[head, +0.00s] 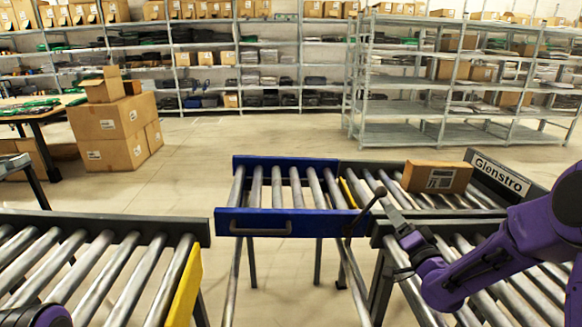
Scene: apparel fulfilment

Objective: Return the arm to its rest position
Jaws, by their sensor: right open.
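My right arm, purple with dark joints, comes in from the right edge and reaches left over the right-hand roller conveyor (520,290). Its dark gripper (372,214) is open, near the right end of the blue-framed roller section (270,225). I see nothing between its fingers. A cardboard box (437,178) with a white label lies on the rollers beyond and to the right of the gripper, apart from it. Only a small purple and dark part of my left arm shows at the bottom left corner; its gripper is out of the picture.
A left roller conveyor (90,265) ends in a yellow plate (185,287), with a floor gap before the blue section. Stacked cartons (110,130) stand back left. Shelving (450,100) lines the back; the floor between is clear.

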